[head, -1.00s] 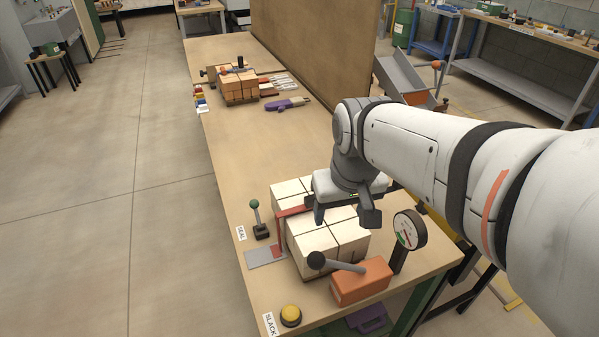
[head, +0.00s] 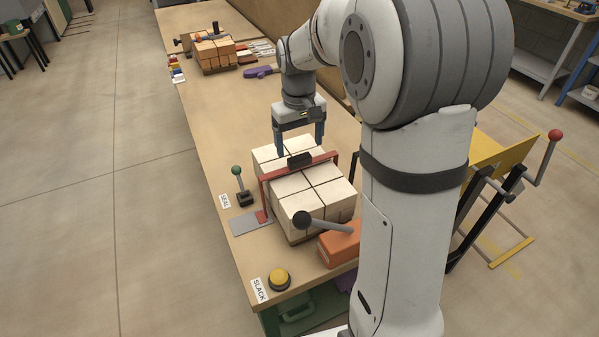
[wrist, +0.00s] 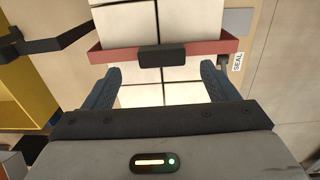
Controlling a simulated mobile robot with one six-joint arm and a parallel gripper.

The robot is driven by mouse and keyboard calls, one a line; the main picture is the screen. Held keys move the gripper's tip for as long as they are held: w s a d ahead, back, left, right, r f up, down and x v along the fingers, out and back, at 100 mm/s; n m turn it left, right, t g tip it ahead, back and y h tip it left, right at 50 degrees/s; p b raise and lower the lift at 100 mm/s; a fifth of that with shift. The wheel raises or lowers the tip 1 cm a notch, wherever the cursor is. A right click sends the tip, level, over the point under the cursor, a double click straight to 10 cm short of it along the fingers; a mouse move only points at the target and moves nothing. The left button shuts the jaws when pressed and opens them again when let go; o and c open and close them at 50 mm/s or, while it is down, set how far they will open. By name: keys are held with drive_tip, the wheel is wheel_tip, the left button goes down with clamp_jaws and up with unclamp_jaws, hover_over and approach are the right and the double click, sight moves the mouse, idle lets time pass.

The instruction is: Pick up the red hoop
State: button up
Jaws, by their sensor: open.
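The red hoop (head: 281,176) stands over the stack of pale hollow bricks (head: 315,200), with a black grip block (head: 300,160) at the middle of its top bar. In the wrist view the hoop (wrist: 205,49) runs across the picture, its black grip block (wrist: 162,57) between and just beyond the fingertips. My gripper (head: 299,151) is open and empty above the bricks, on the far side of the hoop in the head view. Its two blue-grey fingers (wrist: 163,76) are spread wide and appear apart from the grip block.
A green-knobbed lever (head: 238,185) stands left of the bricks beside the SEAL label. An orange box (head: 338,246) with a black-knobbed handle and a yellow button (head: 279,279) are near the front. Orange bricks (head: 217,57) sit farther back. The bench's middle is mostly clear.

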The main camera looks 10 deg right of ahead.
sight(299, 157)
drive_tip(key=shift+s+a+f, duration=0.1)
drive_tip(key=shift+s+f, duration=0.05)
drive_tip(key=shift+f, duration=1.75)
drive_tip(key=shift+c, duration=0.6)
drive_tip(key=c, duration=1.2)
drive_tip(key=shift+c, duration=0.3)
drive_tip(key=shift+r, duration=0.15)
